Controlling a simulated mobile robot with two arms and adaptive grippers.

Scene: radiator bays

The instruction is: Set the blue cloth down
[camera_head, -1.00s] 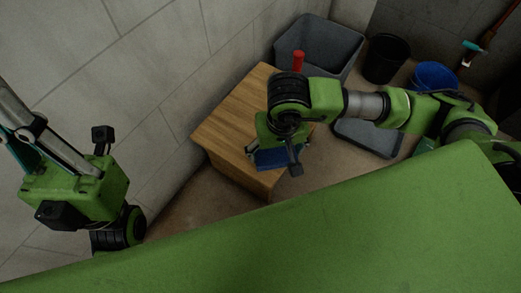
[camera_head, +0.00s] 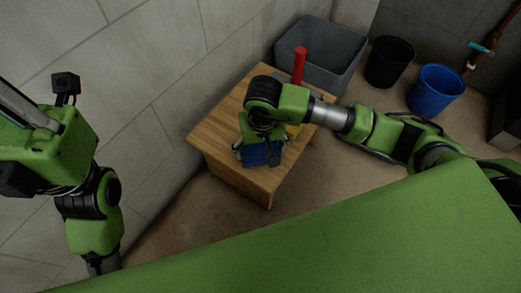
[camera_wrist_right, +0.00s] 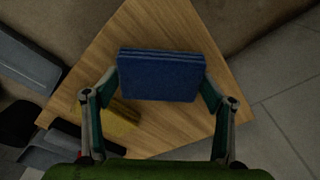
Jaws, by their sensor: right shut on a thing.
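My right gripper (camera_head: 262,156) is shut on the blue cloth (camera_head: 262,158), over the near part of the wooden table (camera_head: 212,131). In the right wrist view the cloth (camera_wrist_right: 160,76) is a folded, layered rectangle with a finger at each side. The table top (camera_wrist_right: 172,28) lies behind it; I cannot tell whether the cloth touches it. My left gripper (camera_head: 30,105) is at the left edge of the head view, its fingertips cut off, so its opening does not show.
A yellow thing (camera_wrist_right: 118,120) lies on the table beside the cloth. A red upright object (camera_head: 299,66) stands at the table's back. A grey bin (camera_head: 335,65), a black bucket (camera_head: 385,62) and a blue bucket (camera_head: 436,90) stand beyond. The wall (camera_head: 130,70) is close on the left.

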